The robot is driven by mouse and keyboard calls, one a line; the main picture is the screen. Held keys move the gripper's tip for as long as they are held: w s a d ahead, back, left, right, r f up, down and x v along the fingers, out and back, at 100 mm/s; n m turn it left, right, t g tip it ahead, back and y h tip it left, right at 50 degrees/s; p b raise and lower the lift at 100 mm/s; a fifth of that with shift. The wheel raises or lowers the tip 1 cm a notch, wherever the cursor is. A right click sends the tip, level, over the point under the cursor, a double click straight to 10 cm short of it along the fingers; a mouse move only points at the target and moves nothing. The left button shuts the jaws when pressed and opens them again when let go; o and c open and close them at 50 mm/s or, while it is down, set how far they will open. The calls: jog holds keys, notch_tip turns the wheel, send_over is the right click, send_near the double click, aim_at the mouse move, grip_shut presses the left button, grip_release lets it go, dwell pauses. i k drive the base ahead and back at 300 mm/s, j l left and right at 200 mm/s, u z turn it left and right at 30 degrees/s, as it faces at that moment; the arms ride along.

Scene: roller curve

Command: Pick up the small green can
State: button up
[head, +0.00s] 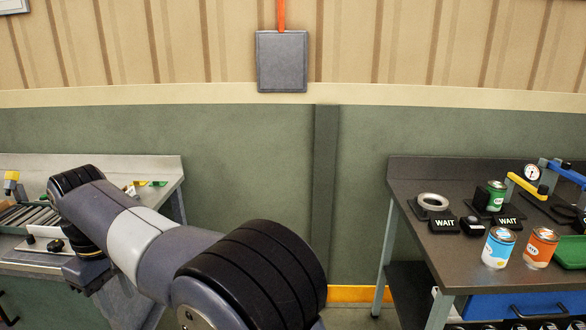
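The small green can (496,197) stands upright at the back of the dark bench on the right, with a white label and a grey lid. It is in or against a black holder (480,196), behind a WAIT block (507,222). My arm crosses the lower left of the view, far to the left of the can. The fingers of my gripper do not show.
A blue-and-white can (498,249) and an orange can (541,248) stand in front on the dark bench (455,262). A pale ring (433,201) and another WAIT block (443,224) lie left of the green can. A yellow-handled clamp (523,186) is to the right.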

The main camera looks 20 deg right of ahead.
aim_at(497, 189)
jog(key=i+j+z, duration=0.15)
jog(key=i, duration=0.25)
jog(key=i+z, duration=0.1)
jog(key=i, duration=0.3)
jog(key=i+j+z, duration=0.15)
jog(key=i, duration=0.25)
jog(key=i+z, duration=0.2)
jog(key=z, duration=0.25)
jog(key=i+z, duration=0.2)
jog(key=z, duration=0.3)
jog(key=i+j+z, duration=0.2)
jog(key=z, duration=0.25)
jog(key=i+j+z, duration=0.15)
jog(key=z, duration=0.3)
jog(key=i+j+z, duration=0.1)
jog(key=z, duration=0.4)
jog(key=i+j+z, duration=0.2)
jog(key=z, duration=0.25)
jog(key=i+j+z, duration=0.2)
jog(key=z, duration=0.3)
jog(key=i+j+z, duration=0.1)
jog(key=j+z, duration=0.35)
jog(key=i+j+z, duration=0.15)
jog(key=j+z, duration=0.55)
jog(key=j, duration=0.2)
jog(key=i, duration=0.05)
